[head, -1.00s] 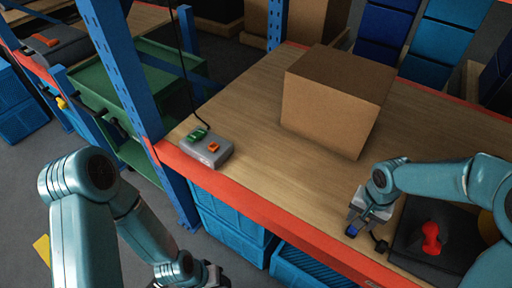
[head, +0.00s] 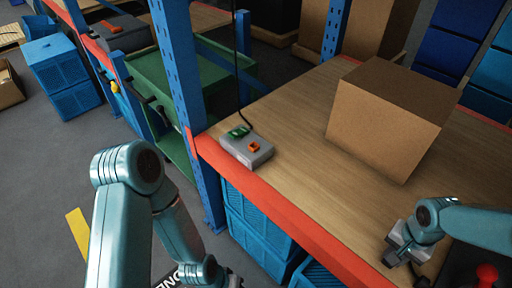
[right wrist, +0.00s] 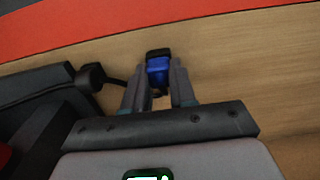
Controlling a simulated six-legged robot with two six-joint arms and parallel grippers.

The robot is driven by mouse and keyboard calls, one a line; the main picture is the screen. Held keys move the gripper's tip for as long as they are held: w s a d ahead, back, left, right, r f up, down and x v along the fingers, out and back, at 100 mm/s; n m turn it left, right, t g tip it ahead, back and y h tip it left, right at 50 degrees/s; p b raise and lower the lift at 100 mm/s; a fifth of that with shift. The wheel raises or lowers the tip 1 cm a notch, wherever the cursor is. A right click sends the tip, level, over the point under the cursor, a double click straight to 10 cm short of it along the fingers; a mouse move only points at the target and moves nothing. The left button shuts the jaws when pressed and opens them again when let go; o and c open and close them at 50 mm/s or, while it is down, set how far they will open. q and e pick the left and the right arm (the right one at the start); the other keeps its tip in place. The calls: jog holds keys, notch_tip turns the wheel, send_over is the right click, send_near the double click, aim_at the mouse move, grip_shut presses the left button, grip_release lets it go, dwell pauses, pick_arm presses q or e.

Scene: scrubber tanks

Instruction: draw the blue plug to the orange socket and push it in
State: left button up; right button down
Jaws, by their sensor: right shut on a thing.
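My right gripper (right wrist: 158,88) is shut on the blue plug (right wrist: 158,72), which sits between its fingertips above the wooden shelf. In the head view my right gripper (head: 396,255) is at the lower right, and the plug is not clear there. A dark cable runs from the plug side to a black unit (right wrist: 40,100) on the left of the right wrist view. The orange socket (head: 254,147) is on a grey box near the shelf's front left corner, well apart from the plug. My left arm shows at lower left, its gripper out of view.
A green plug (head: 238,132) with a hanging cable is on the grey box (head: 240,150) beside the orange socket. A cardboard box (head: 385,125) stands behind. A blue post (head: 180,70) rises at the shelf's left end. Bare wood lies between gripper and socket.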

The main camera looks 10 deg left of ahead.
jog(key=shift+r+p, duration=0.6)
jog(key=shift+r, duration=0.5)
dwell(0.3)
jog(key=shift+r+p, duration=1.1)
jog(key=shift+r, duration=0.85)
jog(key=w+a+r+p, duration=0.3)
jog(key=w+a, duration=0.3)
jog(key=a, duration=0.5)
jog(key=w+a+r+p, duration=0.4)
jog(key=w+a, duration=0.3)
jog(key=a, duration=0.4)
jog(key=shift+a+r, duration=0.2)
jog(key=shift+a, duration=0.15)
